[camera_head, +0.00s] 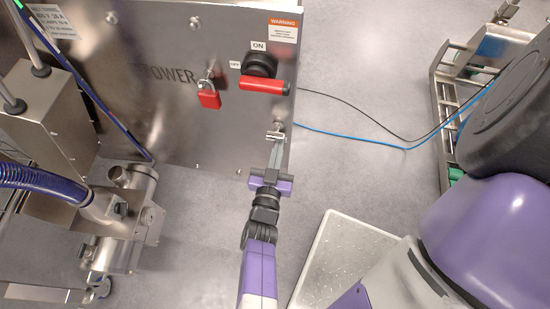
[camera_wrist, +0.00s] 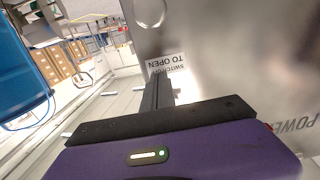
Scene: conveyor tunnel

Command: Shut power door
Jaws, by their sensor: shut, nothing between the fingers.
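The power door (camera_head: 165,85) is a brushed steel panel lettered POWER, with a red-handled rotary switch (camera_head: 264,84) marked ON and OFF and a red padlock (camera_head: 208,95). A small metal latch (camera_head: 275,135) sits at its lower right edge. My gripper (camera_head: 277,145) is shut, its fingertips at or very near this latch; I cannot tell whether they touch. In the wrist view my shut fingers (camera_wrist: 160,85) point at the steel panel (camera_wrist: 235,60), beside a label reading SWITCH, TO OPEN. Whether the door stands slightly ajar is not clear.
A blue hose and steel pipework (camera_head: 120,215) stand at left. A black and a blue cable (camera_head: 370,145) run across the grey floor to the right. A white speckled slab (camera_head: 345,260) lies at lower right. A metal frame (camera_head: 450,95) stands at far right. Floor below the panel is clear.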

